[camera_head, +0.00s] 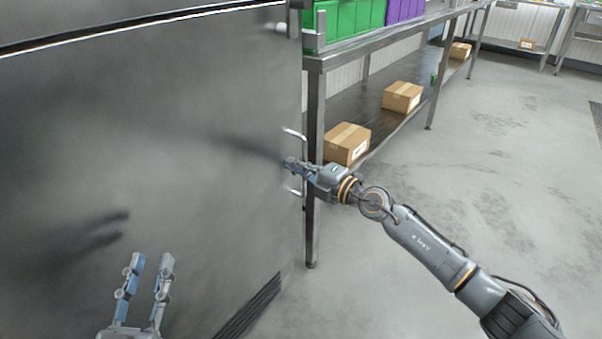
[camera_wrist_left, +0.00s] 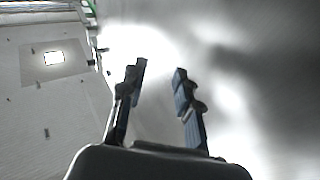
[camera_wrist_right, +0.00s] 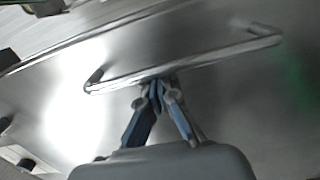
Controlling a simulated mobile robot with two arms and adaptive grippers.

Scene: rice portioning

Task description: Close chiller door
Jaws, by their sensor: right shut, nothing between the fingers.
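The chiller door (camera_head: 190,130) is a large dark steel panel filling the left of the head view, and it looks flush in its frame. Its bar handle (camera_head: 296,133) is near the door's right edge and also shows in the right wrist view (camera_wrist_right: 215,62). My right gripper (camera_head: 288,162) is at the handle. In the right wrist view its fingertips (camera_wrist_right: 157,82) are together at the bar, with nothing seen between them; whether they touch it I cannot tell. My left gripper (camera_head: 152,258) is open and empty in front of the lower door. Its spread fingers show in the left wrist view (camera_wrist_left: 160,72).
A steel shelf table (camera_head: 340,58) stands right of the chiller, with green bins (camera_head: 355,17) and purple bins (camera_head: 404,10) on top. Cardboard boxes (camera_head: 347,143) (camera_head: 402,97) sit on its lower shelf. The grey floor (camera_head: 500,170) at right is clear.

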